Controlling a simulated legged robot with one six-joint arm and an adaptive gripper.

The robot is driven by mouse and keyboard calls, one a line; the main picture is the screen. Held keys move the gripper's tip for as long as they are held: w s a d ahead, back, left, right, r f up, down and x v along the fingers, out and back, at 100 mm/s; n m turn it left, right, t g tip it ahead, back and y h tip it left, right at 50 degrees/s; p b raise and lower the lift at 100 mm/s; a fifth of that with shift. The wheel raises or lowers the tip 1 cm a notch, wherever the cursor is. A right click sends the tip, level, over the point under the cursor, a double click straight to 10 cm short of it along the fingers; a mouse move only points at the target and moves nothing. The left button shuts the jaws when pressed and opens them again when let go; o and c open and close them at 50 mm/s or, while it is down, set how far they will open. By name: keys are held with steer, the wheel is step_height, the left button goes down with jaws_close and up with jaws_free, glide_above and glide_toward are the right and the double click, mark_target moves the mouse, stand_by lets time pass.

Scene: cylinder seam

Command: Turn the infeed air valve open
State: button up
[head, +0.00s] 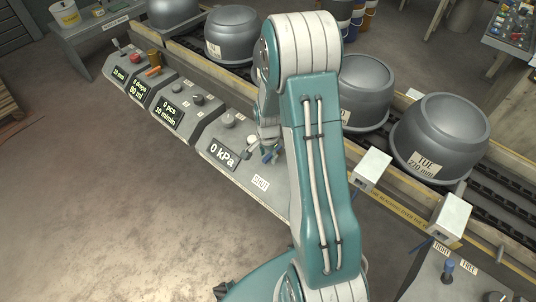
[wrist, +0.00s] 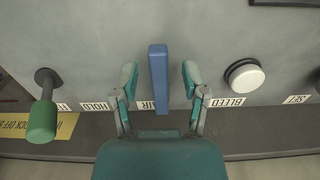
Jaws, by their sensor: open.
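A blue bar-shaped valve handle (wrist: 158,80) stands between my fingers in the wrist view, with a partly hidden upside-down label ending near it that seems to read AIR. My gripper (wrist: 160,78) is open, one finger on each side of the handle, with a visible gap on both sides. In the head view my gripper (head: 268,140) is over the grey panel with the 0 kPa display (head: 223,154). A small blue part (head: 267,157) shows beside it; my arm hides much of that area.
In the wrist view a green-handled lever (wrist: 42,121) is at left and a white knob (wrist: 244,76) by a BLEED label is at right. Large grey pots (head: 431,138) stand on the conveyor behind. White boxes (head: 372,170) sit on its near rail. Open floor lies at left.

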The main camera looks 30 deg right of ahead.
jaws_close()
steer(key=shift+w, duration=0.1)
steer(key=w+m, duration=0.1)
steer(key=m, duration=0.1)
steer(key=w+m, duration=0.1)
steer(key=m, duration=0.1)
steer(key=shift+a, duration=0.2)
steer(key=m, duration=0.1)
steer(key=w+m, duration=0.1)
steer(key=m, duration=0.1)
steer(key=w+m, duration=0.1)
steer(key=m, duration=0.1)
steer(key=shift+d, duration=0.25)
steer(key=m, duration=0.1)
steer(key=w+d+m, duration=0.1)
steer(key=m, duration=0.2)
steer(key=shift+w+d+m, duration=0.15)
steer(key=shift+w+m, duration=0.15)
steer(key=shift+w+d+m, duration=0.25)
steer(key=shift+d+m, duration=0.2)
steer(key=shift+m, duration=0.65)
steer(key=shift+w+d+m, duration=0.25)
steer(key=shift+d+m, duration=0.15)
steer(key=shift+m, duration=0.7)
